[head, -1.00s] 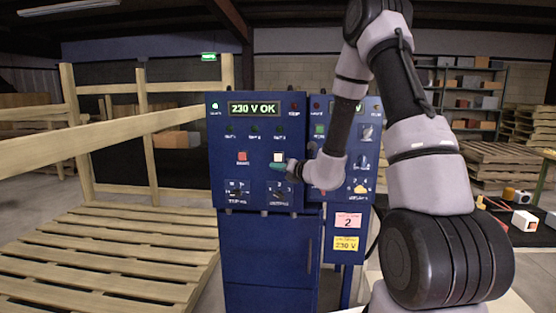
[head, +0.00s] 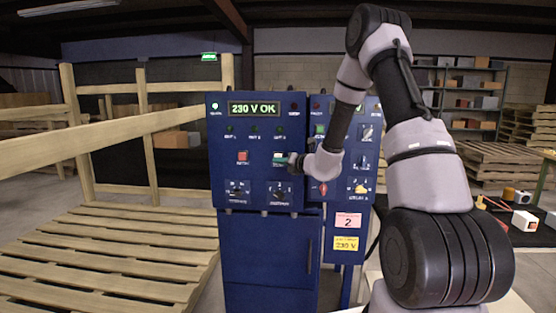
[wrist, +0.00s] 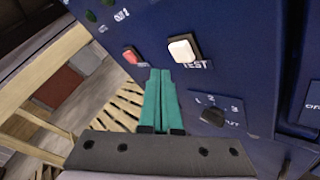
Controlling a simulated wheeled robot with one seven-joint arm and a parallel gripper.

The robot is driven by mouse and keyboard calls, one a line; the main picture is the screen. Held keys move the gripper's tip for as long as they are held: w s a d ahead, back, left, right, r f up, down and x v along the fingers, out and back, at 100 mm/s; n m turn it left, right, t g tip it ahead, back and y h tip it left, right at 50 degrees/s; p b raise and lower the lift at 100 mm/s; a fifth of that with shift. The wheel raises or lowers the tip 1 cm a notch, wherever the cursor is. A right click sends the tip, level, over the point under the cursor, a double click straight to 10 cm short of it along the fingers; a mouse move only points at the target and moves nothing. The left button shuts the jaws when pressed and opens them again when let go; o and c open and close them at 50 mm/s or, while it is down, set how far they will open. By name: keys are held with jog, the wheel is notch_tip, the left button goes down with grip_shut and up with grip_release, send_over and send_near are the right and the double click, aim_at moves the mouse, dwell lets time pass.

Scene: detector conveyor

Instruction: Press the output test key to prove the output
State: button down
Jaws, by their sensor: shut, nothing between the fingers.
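The white test key (wrist: 183,48), marked TEST, is on the front of the blue cabinet (head: 262,250). In the head view its top (head: 279,154) shows just above my gripper's fingers. My gripper (wrist: 161,70) has its two green fingers together, with nothing between them. In the wrist view the fingertips lie below and left of the test key, with blue panel showing between. I cannot tell how far they stand off the panel. In the head view my gripper (head: 281,160) is in front of the key's lower part. The display (head: 254,109) reads 230 V OK.
A red key (head: 242,157) is left of the test key; it also shows in the wrist view (wrist: 132,55). A rotary selector (wrist: 213,116) sits below. A second blue panel with knobs (head: 362,185) stands at right. Wooden rails (head: 110,140) and pallets (head: 115,240) are at left.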

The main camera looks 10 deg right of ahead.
jog(key=shift+w+d, duration=0.25)
jog(key=shift+w, duration=0.45)
jog(key=shift+w, duration=0.15)
dwell(1.5)
jog(key=shift+w+d, duration=0.15)
jog(key=shift+w, duration=0.1)
jog(key=shift+w+d, duration=0.15)
jog(key=shift+w, duration=0.35)
dwell(0.6)
jog(key=shift+s, duration=0.1)
jog(key=shift+s+a, duration=0.3)
jog(key=shift+s, duration=0.5)
jog(key=s, duration=0.1)
jog(key=s+a, duration=0.1)
jog(key=s, duration=0.2)
jog(key=shift+s+a, duration=0.3)
jog(key=shift+s, duration=0.1)
